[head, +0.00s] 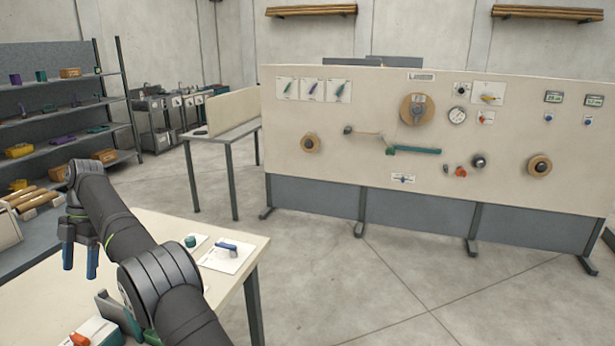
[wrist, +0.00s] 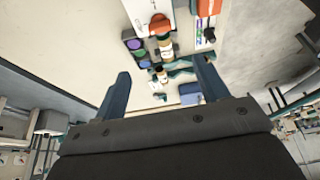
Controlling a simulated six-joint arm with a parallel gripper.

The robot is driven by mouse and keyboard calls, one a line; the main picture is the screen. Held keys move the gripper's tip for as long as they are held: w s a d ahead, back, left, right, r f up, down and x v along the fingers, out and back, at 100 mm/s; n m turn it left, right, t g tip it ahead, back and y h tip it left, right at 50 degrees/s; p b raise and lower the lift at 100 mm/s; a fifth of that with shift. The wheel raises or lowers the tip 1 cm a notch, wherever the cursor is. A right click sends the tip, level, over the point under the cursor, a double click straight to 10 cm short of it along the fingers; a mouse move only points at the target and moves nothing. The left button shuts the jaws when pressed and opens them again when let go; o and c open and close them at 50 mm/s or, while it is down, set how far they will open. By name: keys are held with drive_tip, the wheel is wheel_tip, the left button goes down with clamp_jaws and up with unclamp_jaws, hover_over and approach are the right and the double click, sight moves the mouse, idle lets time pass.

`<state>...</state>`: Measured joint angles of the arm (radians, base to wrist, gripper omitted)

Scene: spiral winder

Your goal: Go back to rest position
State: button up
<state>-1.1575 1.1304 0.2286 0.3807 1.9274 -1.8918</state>
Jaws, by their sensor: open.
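My gripper (head: 80,260) hangs above the left part of the cream table (head: 250,250) in the head view, with its blue fingers pointing down. In the wrist view my gripper (wrist: 160,82) is open, its two blue fingers apart with nothing held between them. Below and beyond the fingers, the wrist view shows a tabletop with several small coloured items, among them an orange part (wrist: 160,24) and a blue block (wrist: 190,93). My dark arm crosses the lower left of the head view and hides part of the table.
A white card with a blue-handled part (head: 228,247) and a small green knob (head: 190,241) lie on the table. A large winder panel (head: 365,110) stands at the right. Shelves (head: 60,110) with boxes stand at the left. The floor between table and panel is clear.

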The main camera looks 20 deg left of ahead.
sight(78, 336)
drive_tip(key=shift+f, duration=0.1)
drive_tip(key=x, duration=1.7)
drive_tip(key=shift+s+f, duration=0.1)
drive_tip(key=shift+s, duration=0.05)
drive_tip(key=v, duration=1.7)
drive_tip(key=x, duration=1.7)
drive_tip(key=shift+d, duration=0.1)
drive_tip(key=m, duration=0.2)
drive_tip(key=m+y, duration=0.1)
drive_tip(key=m, duration=0.1)
drive_tip(key=shift+d+m+y, duration=0.1)
drive_tip(key=shift+m+y, duration=0.2)
drive_tip(key=m+y, duration=0.1)
drive_tip(key=m, duration=0.2)
drive_tip(key=shift+s+m+t, duration=0.1)
drive_tip(key=shift+m+t, duration=0.2)
drive_tip(key=shift+t, duration=0.1)
drive_tip(key=m, duration=0.2)
drive_tip(key=m+t+y, duration=0.1)
drive_tip(key=shift+s+d+m, duration=0.1)
drive_tip(key=shift+d+m, duration=0.05)
drive_tip(key=shift+m, duration=0.25)
drive_tip(key=shift+m+t+y, duration=0.3)
drive_tip(key=shift+m+t, duration=0.5)
drive_tip(key=shift+m, duration=0.9)
